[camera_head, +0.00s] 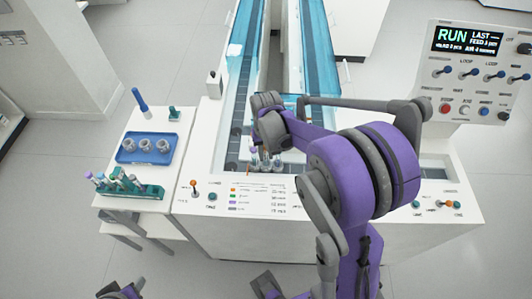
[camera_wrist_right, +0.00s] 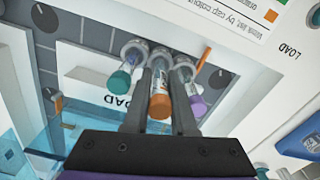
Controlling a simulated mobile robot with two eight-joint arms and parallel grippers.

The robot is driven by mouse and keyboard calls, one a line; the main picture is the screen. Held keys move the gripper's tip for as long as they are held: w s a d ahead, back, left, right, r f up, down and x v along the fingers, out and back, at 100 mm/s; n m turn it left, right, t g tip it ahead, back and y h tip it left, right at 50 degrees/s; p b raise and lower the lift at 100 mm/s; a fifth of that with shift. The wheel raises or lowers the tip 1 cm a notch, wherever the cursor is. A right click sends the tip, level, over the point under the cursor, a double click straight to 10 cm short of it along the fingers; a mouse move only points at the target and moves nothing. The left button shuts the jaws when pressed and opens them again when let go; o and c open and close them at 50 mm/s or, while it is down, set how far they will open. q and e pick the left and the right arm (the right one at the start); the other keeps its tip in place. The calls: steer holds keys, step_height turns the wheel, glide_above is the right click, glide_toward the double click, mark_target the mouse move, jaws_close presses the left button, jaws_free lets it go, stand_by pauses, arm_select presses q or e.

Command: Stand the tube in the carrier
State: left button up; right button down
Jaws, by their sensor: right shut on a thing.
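My right gripper (camera_wrist_right: 160,105) is shut on an orange-capped tube (camera_wrist_right: 159,104), with one finger on each side of it. The tube's lower end is at a grey carrier (camera_wrist_right: 160,54), the middle of three in a row on the track. I cannot tell how deep it sits. A teal-capped tube (camera_wrist_right: 121,78) stands in the carrier on one side and a purple-capped tube (camera_wrist_right: 194,100) in the carrier on the other. In the head view the carriers (camera_head: 265,165) show at the loading edge, partly hidden by my right arm.
A blue tray (camera_head: 127,157) with three empty carriers sits on the side table at left. A green rack (camera_head: 148,191) with several capped tubes stands in front of it. Blue-topped track lanes (camera_head: 240,70) run away behind. A control panel (camera_head: 468,73) reading RUN stands at right.

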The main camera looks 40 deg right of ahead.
steer(key=shift+f, duration=0.3)
steer(key=c, duration=0.7)
jaws_free()
steer(key=shift+o, duration=0.2)
step_height(320, 180, up, 11)
steer(key=shift+f+p, duration=0.1)
steer(key=shift+p, duration=0.3)
